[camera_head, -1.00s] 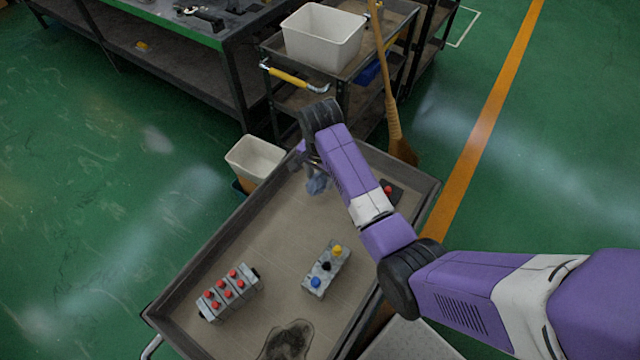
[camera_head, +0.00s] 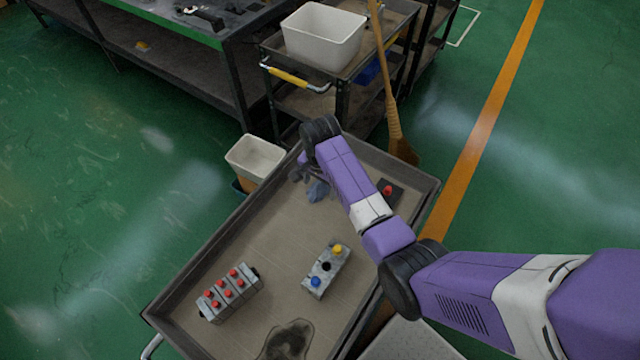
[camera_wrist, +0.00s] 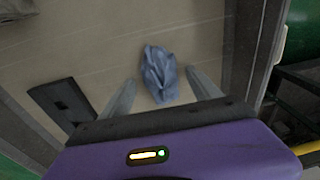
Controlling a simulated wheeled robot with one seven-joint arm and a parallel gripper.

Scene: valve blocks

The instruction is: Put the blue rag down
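The blue rag (camera_head: 318,191) lies crumpled on the floor of the grey-brown tray cart (camera_head: 270,227), near its far end. It also shows in the wrist view (camera_wrist: 160,76), on the tray surface. My gripper (camera_head: 300,173) is low over the far end of the tray, just to the left of the rag in the head view. In the wrist view my gripper (camera_wrist: 160,78) has its two fingers spread wide, one on each side of the rag, with visible gaps. Nothing shows held between them.
A valve block with red knobs (camera_head: 228,294) and one with yellow, black and blue knobs (camera_head: 326,269) stand on the tray. A dark box with a red button (camera_head: 389,191) is at the right rim. A dark stain (camera_head: 287,341) marks the near end. A white bin (camera_head: 256,157) stands outside the left rim.

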